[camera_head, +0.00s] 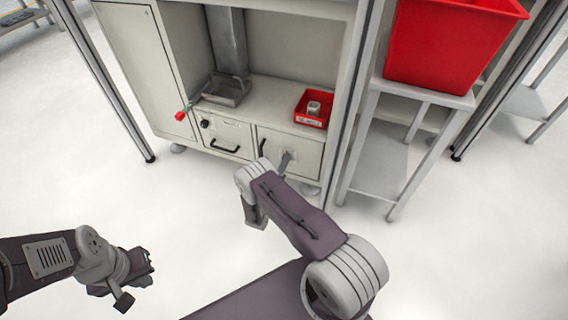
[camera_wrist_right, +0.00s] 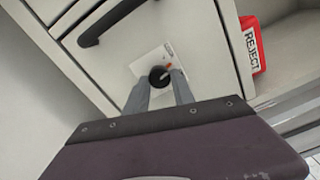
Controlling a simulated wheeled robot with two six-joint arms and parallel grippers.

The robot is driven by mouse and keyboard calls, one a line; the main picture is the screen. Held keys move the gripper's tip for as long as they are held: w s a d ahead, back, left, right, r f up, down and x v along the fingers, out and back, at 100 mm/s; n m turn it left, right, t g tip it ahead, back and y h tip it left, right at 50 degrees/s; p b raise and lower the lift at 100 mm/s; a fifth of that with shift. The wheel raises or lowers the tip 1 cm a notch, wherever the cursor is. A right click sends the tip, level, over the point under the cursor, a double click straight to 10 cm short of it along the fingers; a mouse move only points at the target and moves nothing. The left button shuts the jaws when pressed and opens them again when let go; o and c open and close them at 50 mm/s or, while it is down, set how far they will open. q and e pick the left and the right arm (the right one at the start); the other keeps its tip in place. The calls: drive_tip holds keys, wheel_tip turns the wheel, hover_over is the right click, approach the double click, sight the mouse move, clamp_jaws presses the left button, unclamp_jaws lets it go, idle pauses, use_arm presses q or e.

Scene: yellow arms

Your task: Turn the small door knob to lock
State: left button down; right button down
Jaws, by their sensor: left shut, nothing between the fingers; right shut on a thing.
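The small door knob (camera_wrist_right: 158,75) is round and black with a red-orange mark, on a pale plate on the cabinet door. In the right wrist view my right gripper (camera_wrist_right: 160,83) has its two grey fingers shut on the knob's sides. In the head view the right gripper (camera_head: 285,160) reaches the right-hand door (camera_head: 305,150) of the cabinet, and the arm and fingers hide the knob. My left gripper (camera_head: 138,278) is shut and empty, low on the left over the floor, away from the cabinet.
A black handle (camera_head: 225,147) is on the neighbouring front panel. A red knob (camera_head: 180,115) sticks out at left. A large red crate (camera_head: 450,45) rests on a side table.

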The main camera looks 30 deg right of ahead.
drive_tip(key=n, duration=0.6)
drive_tip(key=shift+n, duration=0.4)
idle(0.4)
drive_tip(key=c, duration=1.1)
unclamp_jaws()
drive_tip(key=shift+o, duration=0.2)
drive_tip(key=shift+s+a+r, duration=0.1)
drive_tip(key=p+v, duration=0.4)
drive_tip(key=v, duration=0.5)
drive_tip(key=shift+p, duration=0.4)
